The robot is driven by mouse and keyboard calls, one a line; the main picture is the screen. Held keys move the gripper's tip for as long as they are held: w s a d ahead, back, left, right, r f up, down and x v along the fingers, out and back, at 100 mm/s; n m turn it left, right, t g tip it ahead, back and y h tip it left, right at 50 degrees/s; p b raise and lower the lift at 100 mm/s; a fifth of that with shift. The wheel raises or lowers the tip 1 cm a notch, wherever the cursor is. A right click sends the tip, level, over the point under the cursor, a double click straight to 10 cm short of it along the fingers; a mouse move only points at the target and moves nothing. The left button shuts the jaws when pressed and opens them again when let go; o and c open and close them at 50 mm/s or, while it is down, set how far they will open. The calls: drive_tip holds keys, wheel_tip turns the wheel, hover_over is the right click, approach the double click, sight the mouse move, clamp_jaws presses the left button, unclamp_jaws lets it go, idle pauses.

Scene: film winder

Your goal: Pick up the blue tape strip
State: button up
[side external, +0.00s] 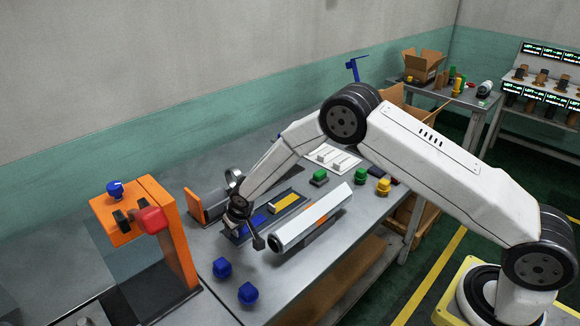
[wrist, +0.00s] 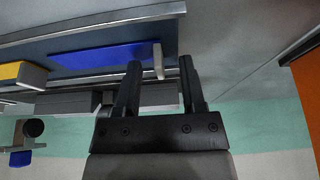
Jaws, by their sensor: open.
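The blue tape strip (side external: 257,220) lies flat on a dark tray (side external: 297,195) on the bench, partly hidden by my gripper in the side view. In the wrist view the blue strip (wrist: 100,57) runs left to right, with a small pale tab (wrist: 159,61) at its right end. My gripper (side external: 245,235) is low over this end of the tray. In the wrist view my gripper (wrist: 160,66) is open, and the pale tab appears between its fingertips. I cannot tell whether a finger touches it.
A yellow block (side external: 285,203) sits on the tray beyond the blue strip. A white cylinder (side external: 312,217) lies close in front. An orange stand (side external: 165,220) with a red knob is at the left. Two blue knobs (side external: 222,267) (side external: 248,293) stand near the front edge.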

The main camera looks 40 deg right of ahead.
idle(0.5)
clamp_jaws()
drive_tip(key=shift+r, duration=0.8)
drive_tip(key=s+d+r, duration=0.2)
drive_tip(key=s+r, duration=0.9)
drive_tip(key=s, duration=0.3)
drive_tip(key=shift+r, duration=0.15)
drive_tip(key=shift+w, duration=0.1)
